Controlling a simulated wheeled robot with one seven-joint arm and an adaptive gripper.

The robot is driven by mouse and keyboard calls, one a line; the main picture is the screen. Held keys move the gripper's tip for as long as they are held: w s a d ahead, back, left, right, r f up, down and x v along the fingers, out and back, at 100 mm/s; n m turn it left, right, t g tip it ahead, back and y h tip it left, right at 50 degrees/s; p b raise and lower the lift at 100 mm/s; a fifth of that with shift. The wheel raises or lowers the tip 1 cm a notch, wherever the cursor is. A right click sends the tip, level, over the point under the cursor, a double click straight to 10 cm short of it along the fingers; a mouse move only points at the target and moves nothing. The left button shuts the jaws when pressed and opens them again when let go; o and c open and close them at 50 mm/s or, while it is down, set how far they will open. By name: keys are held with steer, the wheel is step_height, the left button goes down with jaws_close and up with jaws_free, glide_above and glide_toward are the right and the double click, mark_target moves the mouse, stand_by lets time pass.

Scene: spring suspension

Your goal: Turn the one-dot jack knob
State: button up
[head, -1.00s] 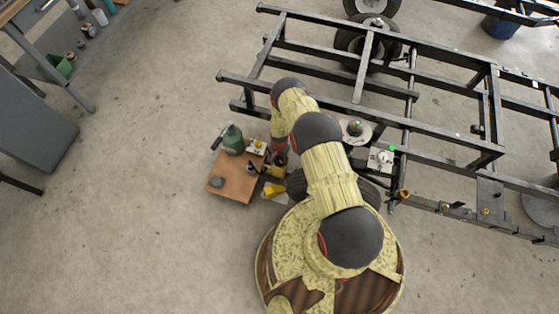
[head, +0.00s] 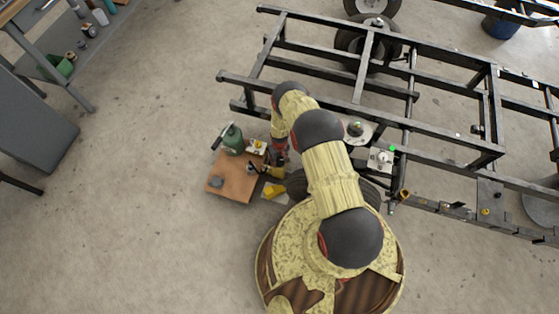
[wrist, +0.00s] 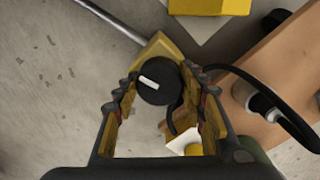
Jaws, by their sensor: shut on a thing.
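A round black knob (wrist: 155,84) with a white bar mark sits on a yellow jack body (wrist: 160,50) in the wrist view. My gripper (wrist: 162,84) has its yellow-lined fingers around the knob, one on each side, and is shut on it. The white bar lies slightly tilted. I cannot make out a dot marking. In the head view my gripper (head: 280,158) points down beside the wooden board, and the knob is hidden or too small to tell there. A yellow block (head: 274,190) is close by.
A brown board (head: 232,180) holds a green bottle-like item (head: 232,138) and small parts. It also shows in the wrist view (wrist: 285,70), with a black cable (wrist: 270,92) close to my right finger. A black metal frame (head: 330,112) stands behind my arm.

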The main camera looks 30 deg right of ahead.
mark_target(279, 160)
steer(key=n, duration=1.2)
steer(key=shift+s, duration=0.1)
stand_by(0.4)
steer(key=o, duration=1.2)
steer(key=shift+c, duration=0.2)
step_height(279, 160, up, 12)
